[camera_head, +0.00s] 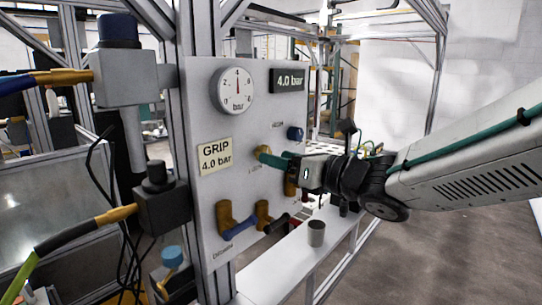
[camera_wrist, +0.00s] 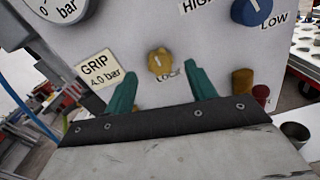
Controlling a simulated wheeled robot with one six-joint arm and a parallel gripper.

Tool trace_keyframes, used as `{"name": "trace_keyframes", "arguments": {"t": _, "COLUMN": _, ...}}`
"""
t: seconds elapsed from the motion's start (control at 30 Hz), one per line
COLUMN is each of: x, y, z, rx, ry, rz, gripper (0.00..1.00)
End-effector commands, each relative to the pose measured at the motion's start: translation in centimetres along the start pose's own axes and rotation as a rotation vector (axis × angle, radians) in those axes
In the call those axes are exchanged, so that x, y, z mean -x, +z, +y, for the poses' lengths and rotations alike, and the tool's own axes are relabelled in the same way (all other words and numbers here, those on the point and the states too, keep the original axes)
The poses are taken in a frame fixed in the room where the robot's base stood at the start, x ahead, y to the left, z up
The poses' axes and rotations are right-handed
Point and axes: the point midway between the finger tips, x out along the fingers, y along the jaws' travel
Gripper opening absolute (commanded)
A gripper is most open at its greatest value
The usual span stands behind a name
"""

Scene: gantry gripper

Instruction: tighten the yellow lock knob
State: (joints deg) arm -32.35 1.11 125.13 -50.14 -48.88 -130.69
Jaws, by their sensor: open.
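The yellow lock knob (camera_wrist: 160,62) is on the grey panel (camera_wrist: 205,58), above the printed word LOCK. A pale line marks its face. In the wrist view it lies beyond and between the two green fingertips of my gripper (camera_wrist: 160,90), which is open with nothing between the fingers. In the head view my gripper (camera_head: 277,160) reaches the panel from the right at the knob's height. Part of the yellow knob (camera_head: 262,152) shows by the fingertips there. I cannot tell from these views whether the fingers touch it.
A blue HIGH/LOW knob (camera_wrist: 251,11) is at upper right. Brass fittings with blue and red handles (camera_head: 239,228) stick out below. A grey cup (camera_head: 316,233) stands on the ledge.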

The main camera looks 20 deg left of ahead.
Motion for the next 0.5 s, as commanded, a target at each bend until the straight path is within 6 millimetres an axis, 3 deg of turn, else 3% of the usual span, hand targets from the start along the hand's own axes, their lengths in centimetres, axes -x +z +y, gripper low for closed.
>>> {"name": "trace_keyframes", "arguments": {"t": 0.2, "x": -2.8, "y": -0.1, "z": 0.0, "rx": -0.002, "ry": -0.001, "rz": 0.001, "gripper": 0.56}}
{"name": "trace_keyframes", "arguments": {"t": 0.5, "x": -3.4, "y": 0.0, "z": 0.0, "rx": -0.002, "ry": -0.003, "rz": -0.001, "gripper": 0.56}}
